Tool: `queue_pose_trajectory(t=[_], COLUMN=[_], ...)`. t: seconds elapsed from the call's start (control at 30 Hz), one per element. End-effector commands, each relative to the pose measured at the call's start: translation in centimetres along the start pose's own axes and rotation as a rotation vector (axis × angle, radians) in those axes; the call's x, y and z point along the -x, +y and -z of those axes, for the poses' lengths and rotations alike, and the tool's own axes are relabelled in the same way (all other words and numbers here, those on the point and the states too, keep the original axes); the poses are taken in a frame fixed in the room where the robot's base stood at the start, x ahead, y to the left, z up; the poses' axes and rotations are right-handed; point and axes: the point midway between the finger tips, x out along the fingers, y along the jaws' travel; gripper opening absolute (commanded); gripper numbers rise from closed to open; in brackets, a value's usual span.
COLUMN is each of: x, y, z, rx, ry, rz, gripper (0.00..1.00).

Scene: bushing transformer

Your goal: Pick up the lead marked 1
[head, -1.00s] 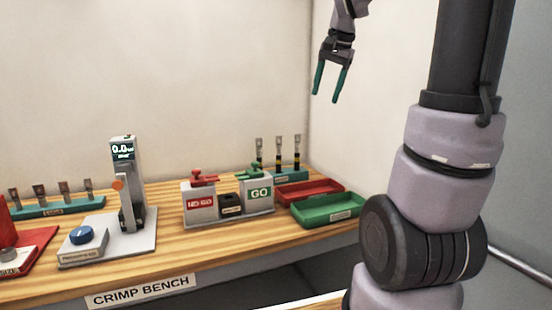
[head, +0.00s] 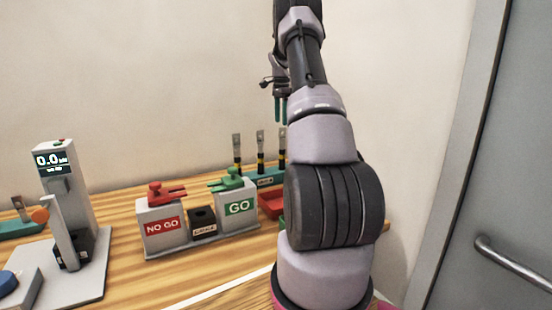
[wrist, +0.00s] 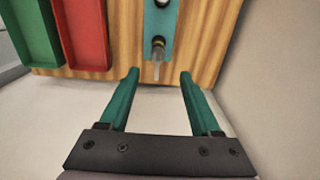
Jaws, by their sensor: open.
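Leads with flat metal tips and dark, yellow-banded bodies stand upright in a teal rack (head: 268,181) at the back of the bench. In the head view I see a left lead (head: 237,150), a middle lead (head: 260,150) and a right lead (head: 282,143). No number is readable on them. My gripper (head: 281,112) is open and empty, its teal fingers above the rack's right end. In the wrist view the nearest lead (wrist: 157,58) is just beyond the gap between the fingertips (wrist: 160,74), apart from both. The rack also shows there (wrist: 153,20).
A red tray (wrist: 86,35) and a green tray (wrist: 35,35) lie beside the rack. The NO GO gauge (head: 162,226), GO gauge (head: 239,208) and display tester (head: 62,190) stand on the bench. The wall is close behind. Another lead rack (head: 22,228) is far left.

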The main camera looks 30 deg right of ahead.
Motion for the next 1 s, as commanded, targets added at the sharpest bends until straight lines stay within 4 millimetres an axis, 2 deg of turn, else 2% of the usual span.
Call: queue_pose_trajectory(t=[0.1,0.37,0.63,0.77,0.97,1.0], x=[-2.1,-4.3,-8.1,-8.9,-8.9,-8.9], y=[0.1,0.1,0.3,0.3,0.3,0.3], z=[0.0,0.0,0.3,0.3,0.3,0.3], rx=[0.001,0.002,0.003,0.003,0.003,0.003], ry=[-0.002,-0.001,-0.002,-0.001,-0.001,0.0], rz=[-0.003,-0.001,-0.001,0.0,0.0,0.0], gripper=[0.64,0.64,0.64,0.64,0.64,0.53])
